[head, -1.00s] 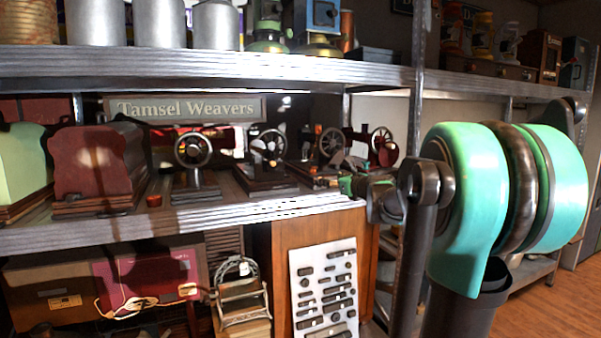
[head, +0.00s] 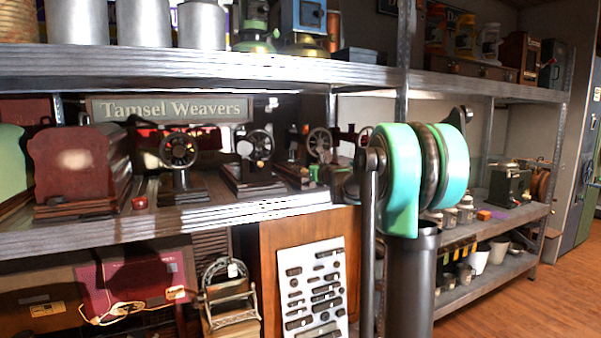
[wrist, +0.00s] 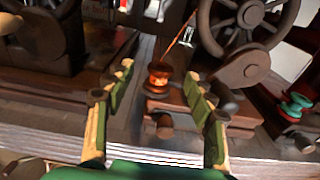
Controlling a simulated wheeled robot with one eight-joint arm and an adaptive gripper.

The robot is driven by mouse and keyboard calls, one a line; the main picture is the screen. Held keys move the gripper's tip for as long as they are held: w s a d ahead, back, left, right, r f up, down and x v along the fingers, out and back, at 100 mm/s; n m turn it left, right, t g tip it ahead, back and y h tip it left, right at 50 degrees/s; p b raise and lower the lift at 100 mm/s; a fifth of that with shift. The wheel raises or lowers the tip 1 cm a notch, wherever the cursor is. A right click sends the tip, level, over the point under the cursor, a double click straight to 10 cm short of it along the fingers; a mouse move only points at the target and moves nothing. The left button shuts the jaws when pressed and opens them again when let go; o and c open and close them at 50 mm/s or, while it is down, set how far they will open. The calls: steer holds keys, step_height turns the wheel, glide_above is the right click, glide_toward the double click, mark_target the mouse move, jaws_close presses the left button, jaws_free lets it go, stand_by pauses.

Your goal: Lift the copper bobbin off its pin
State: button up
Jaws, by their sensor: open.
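The copper bobbin (wrist: 157,80) shows in the wrist view as a small shiny copper-orange spool with dark red flanges, upright at the front of a dark sewing machine base. A thin orange thread runs up from it to the right. The pin under it is hidden. My gripper (wrist: 158,73) is open, its two green-padded fingers on either side of the bobbin in the picture. I cannot tell whether the fingers are level with it, but no contact shows. In the head view I cannot make out this bobbin, and my arm covers much of that area.
Several black sewing machines (head: 178,152) stand on the metal shelf (head: 150,228). A green spool (wrist: 297,105) sits to the right in the wrist view. A handwheel (wrist: 245,22) rises close behind the right finger. An upper shelf (head: 200,70) hangs above.

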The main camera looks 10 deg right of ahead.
steer(key=shift+x, duration=2.65)
steer(key=shift+d, duration=0.1)
steer(key=shift+c, duration=0.3)
steer(key=c, duration=1.2)
steer(key=shift+o, duration=0.2)
